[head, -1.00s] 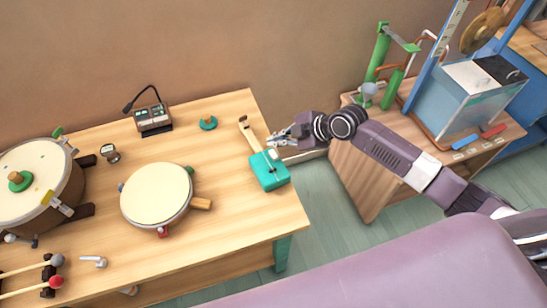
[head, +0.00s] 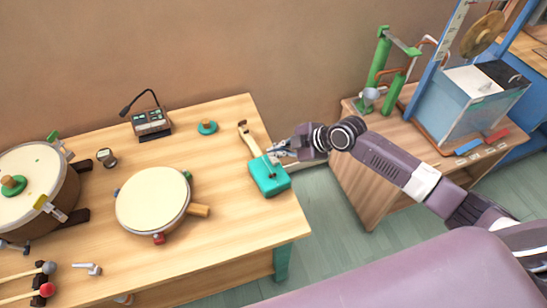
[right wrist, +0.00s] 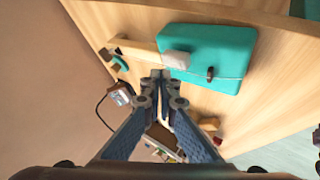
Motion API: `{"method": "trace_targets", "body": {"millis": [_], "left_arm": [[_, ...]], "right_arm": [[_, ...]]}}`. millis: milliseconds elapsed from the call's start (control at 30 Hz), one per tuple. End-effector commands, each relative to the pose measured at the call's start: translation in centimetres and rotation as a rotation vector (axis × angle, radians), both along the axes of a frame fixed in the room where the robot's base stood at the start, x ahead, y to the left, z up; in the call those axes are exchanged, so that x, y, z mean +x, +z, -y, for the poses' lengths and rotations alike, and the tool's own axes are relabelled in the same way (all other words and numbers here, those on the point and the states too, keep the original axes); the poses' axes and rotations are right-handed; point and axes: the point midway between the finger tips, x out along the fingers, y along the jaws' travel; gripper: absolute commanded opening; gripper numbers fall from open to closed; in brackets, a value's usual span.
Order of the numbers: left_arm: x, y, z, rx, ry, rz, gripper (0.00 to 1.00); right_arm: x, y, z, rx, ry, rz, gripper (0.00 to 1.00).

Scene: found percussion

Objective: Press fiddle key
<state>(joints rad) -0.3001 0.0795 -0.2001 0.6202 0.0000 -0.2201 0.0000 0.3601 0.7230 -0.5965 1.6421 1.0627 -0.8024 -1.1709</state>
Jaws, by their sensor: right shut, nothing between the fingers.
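The fiddle is a small teal box (head: 269,178) with a pale wooden neck (head: 247,138), lying near the right edge of the wooden table. The teal body also shows in the right wrist view (right wrist: 215,55). A small white key-like block (right wrist: 177,64) sits at the neck end of the body. My right gripper (head: 273,157) is shut and empty, close to the body where the neck joins. In the right wrist view its fingertips (right wrist: 160,76) appear just beside the white block; I cannot tell if they touch. My left gripper is out of view.
A round drum (head: 153,199) stands left of the fiddle, with a larger drum (head: 30,180) farther left. A small device with a microphone (head: 151,121) and a teal knob (head: 207,127) are at the back. Mallets (head: 35,280) lie front left. A blue-framed tank (head: 470,105) stands right.

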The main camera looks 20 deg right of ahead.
Motion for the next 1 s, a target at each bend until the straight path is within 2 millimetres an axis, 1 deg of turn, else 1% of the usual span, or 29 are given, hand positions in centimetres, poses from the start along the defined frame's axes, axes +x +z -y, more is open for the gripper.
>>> {"method": "trace_targets", "body": {"millis": [633, 900, 1000], "left_arm": [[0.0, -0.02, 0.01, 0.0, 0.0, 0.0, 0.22], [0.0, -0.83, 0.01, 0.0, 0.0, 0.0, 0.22], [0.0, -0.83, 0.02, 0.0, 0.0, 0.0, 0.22]], "right_arm": [[-0.01, -0.02, -0.01, 0.0, 0.0, 0.0, 0.0], [-0.02, -0.89, 0.0, 0.0, 0.0, 0.0, 0.0], [-0.02, -0.9, 0.0, 0.0, 0.0, 0.0, 0.0]]}}
